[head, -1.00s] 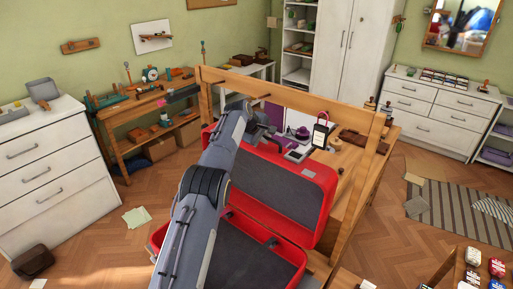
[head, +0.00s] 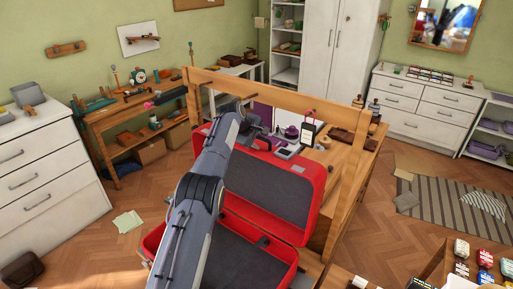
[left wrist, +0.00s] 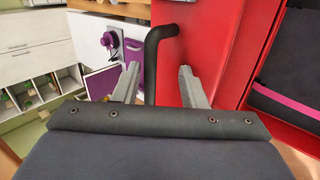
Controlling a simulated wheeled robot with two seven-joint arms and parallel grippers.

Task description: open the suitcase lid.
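The red suitcase (head: 291,267) with dark grey lining is open, its lid (head: 268,190) standing up, leaning back toward the wooden frame. In the left wrist view the red lid (left wrist: 225,45) fills the right side. My left arm crosses over the suitcase, and my left gripper (head: 250,138) is at the lid's upper edge. In the left wrist view the two fingers of my left gripper (left wrist: 158,78) are apart. A black tube-like handle (left wrist: 153,55) stands between them, closer to the left finger, not visibly clamped. My right gripper is out of view.
A wooden frame (head: 285,92) stands around the lid's top side. Behind it a wooden table (head: 345,155) holds purple items and a tagged item. A white drawer unit (head: 50,175) is at left. A striped rug (head: 450,205) lies at right. Small boxes stand at lower right.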

